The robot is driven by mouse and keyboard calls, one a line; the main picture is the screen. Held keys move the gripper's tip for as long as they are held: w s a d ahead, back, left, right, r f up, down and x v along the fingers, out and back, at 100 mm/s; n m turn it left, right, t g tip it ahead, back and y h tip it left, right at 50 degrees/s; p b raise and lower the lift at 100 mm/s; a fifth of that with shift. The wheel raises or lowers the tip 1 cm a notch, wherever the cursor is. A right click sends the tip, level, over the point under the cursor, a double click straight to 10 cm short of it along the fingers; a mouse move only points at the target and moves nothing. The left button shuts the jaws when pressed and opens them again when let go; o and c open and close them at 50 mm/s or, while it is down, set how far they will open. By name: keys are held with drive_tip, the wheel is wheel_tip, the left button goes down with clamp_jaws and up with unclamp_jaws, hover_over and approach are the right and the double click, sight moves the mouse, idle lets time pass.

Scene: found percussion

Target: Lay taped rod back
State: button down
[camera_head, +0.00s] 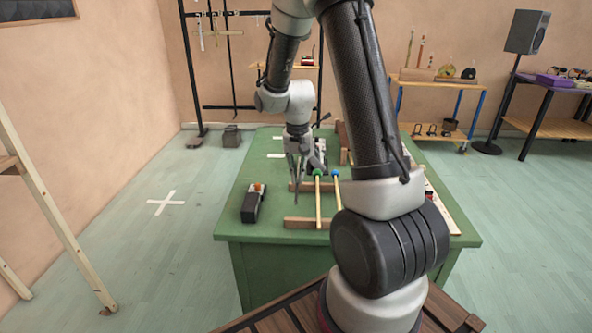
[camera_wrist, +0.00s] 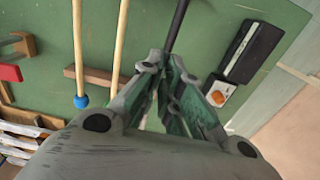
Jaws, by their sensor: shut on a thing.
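My gripper (camera_head: 298,172) is over the green table, and its fingers are shut on a thin dark rod (camera_wrist: 178,22). I take this to be the taped rod; the tape itself cannot be made out. In the wrist view the rod runs up and away from the fingertips (camera_wrist: 168,62). Two pale rods lie beside it across wooden rest bars: one with a blue head (camera_wrist: 82,101), one with a green head (camera_head: 318,172). The near rest bar (camera_head: 304,223) and far rest bar (camera_head: 300,187) show in the head view. Whether the held rod touches a bar is unclear.
A black device with an orange part (camera_head: 252,204) lies on the green table (camera_head: 228,222), left of the rests. A red object (camera_wrist: 10,73) shows at the wrist view's left edge. My arm hides part of the table's right side.

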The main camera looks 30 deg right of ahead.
drive_tip(key=shift+s+f, duration=0.1)
drive_tip(key=shift+f, duration=3.1)
drive_tip(key=shift+f, duration=0.3)
drive_tip(key=c, duration=1.5)
unclamp_jaws()
drive_tip(key=shift+c, duration=0.2)
drive_tip(key=shift+r, duration=0.1)
wheel_tip(320, 180, up, 12)
drive_tip(key=shift+a+f, duration=0.1)
